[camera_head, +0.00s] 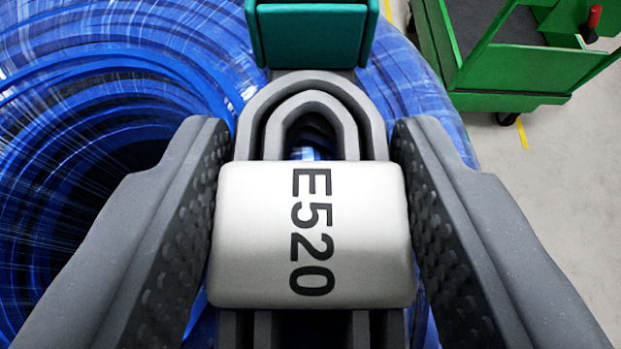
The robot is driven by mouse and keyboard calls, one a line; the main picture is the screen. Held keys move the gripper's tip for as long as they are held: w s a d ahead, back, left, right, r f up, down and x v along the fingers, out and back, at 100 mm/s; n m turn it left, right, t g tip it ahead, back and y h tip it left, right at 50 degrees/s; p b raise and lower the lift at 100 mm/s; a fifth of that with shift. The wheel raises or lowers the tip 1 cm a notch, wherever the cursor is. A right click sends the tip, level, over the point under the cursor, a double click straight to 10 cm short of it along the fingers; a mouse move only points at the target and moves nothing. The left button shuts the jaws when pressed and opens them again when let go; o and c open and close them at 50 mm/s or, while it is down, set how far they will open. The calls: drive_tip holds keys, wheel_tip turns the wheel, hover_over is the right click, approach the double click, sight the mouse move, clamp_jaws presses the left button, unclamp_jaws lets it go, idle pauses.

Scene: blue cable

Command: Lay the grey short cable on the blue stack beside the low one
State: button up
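The grey short cable (314,92) is looped, with a white block (312,236) marked E520 around its middle and a teal block (312,35) at its far end. My gripper (311,145) has one dark finger on each side of the white block, and both pads appear to press on it. The blue stack (110,75), a coil of glossy blue cable with a dark hollow centre, lies beneath and to the left. I cannot tell whether the grey cable touches it. The low stack cannot be told apart here.
A green cart (515,65) with a dark bed and a red-handled part stands at the top right. Pale floor (570,190) with yellow marks is clear on the right, beyond the coil's edge.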

drive_tip(key=o, duration=0.3)
drive_tip(key=shift+o, duration=0.2)
drive_tip(key=shift+r, duration=0.15)
